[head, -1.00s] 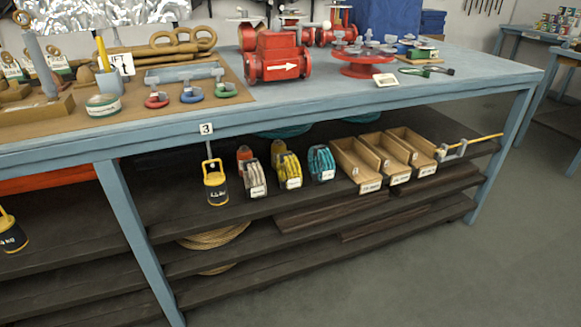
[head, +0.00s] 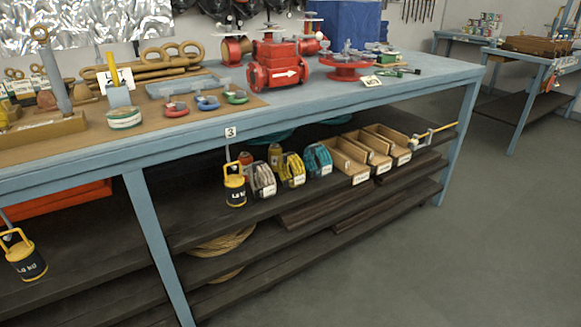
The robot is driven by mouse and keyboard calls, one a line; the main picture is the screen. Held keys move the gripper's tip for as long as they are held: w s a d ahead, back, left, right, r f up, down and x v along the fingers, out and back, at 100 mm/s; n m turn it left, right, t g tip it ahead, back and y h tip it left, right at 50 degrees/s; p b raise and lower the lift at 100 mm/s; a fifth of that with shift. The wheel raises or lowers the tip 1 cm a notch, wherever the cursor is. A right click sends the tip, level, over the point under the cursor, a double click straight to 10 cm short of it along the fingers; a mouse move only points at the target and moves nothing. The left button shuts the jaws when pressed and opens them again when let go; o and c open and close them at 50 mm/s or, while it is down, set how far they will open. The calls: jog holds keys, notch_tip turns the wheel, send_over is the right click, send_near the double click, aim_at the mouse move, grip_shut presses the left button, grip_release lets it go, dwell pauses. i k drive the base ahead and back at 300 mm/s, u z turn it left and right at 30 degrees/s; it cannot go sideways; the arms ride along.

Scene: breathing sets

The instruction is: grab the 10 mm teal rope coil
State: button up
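A small teal bundle (head: 318,160) with a white label stands on the upper shelf under the blue workbench, right of a yellow bundle (head: 292,168) and a grey one (head: 263,180). Farther back on that shelf, a larger teal coil (head: 270,137) shows only in part, cut off by the bench top's edge. The label writing is too small to read, so I cannot tell which teal thing is 10 mm. My gripper is not in view.
The workbench (head: 350,113) carries a red valve (head: 278,68) and shackles. Wooden bins (head: 350,160) stand right of the bundles. A yellow-and-black weight (head: 235,188) stands left of them. A tan rope coil (head: 222,240) lies lower. The floor (head: 430,260) at front right is clear.

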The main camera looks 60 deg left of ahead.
aim_at(324, 155)
jog(key=k, duration=0.85)
jog(key=u, duration=2.25)
jog(key=i, duration=0.95)
jog(key=u, duration=0.1)
